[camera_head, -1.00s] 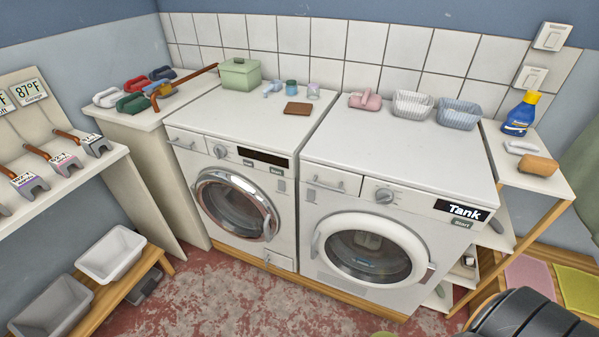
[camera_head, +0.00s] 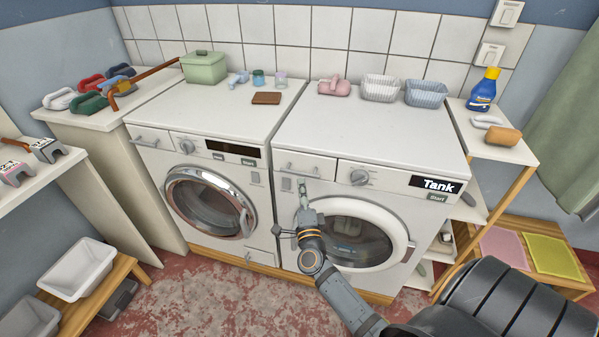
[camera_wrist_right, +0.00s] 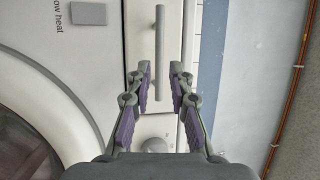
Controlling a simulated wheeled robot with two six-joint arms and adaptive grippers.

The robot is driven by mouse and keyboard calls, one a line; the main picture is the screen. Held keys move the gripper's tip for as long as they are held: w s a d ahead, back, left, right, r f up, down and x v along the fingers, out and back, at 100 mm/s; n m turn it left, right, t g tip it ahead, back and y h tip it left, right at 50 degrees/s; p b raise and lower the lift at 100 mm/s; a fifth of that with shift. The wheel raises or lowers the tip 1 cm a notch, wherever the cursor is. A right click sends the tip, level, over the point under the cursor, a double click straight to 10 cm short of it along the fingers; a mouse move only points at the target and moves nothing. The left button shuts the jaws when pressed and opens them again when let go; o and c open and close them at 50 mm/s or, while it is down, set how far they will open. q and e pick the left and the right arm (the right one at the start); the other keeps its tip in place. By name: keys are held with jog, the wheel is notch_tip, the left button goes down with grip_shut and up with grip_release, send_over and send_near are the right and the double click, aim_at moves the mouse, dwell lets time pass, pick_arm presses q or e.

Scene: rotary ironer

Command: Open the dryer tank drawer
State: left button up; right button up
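The dryer (camera_head: 375,195) is the white right-hand machine, with a "Tank" label at its upper right. Its tank drawer (camera_head: 322,168) is the shut panel at the upper left of its front, with a light bar handle (camera_head: 286,169). In the right wrist view the grey handle (camera_wrist_right: 159,35) runs upright in the picture. My right gripper (camera_wrist_right: 161,74) is open, its two purple-padded fingers apart on either side of the handle's line. I cannot tell whether they touch it. In the head view my right gripper (camera_head: 304,190) is just in front of the drawer. My left gripper is not in view.
The dryer knob (camera_head: 360,177) is right of the drawer, and the round door (camera_head: 355,240) is below. A washing machine (camera_head: 205,160) stands at the left. Baskets (camera_head: 380,88) and a pink item (camera_head: 334,86) sit on the dryer top. A shelf (camera_head: 510,146) stands at the right.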

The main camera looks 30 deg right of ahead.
aim_at(299, 173)
jog(key=x, duration=0.6)
jog(key=shift+w+d, duration=0.15)
jog(key=shift+w, duration=0.25)
grip_shut()
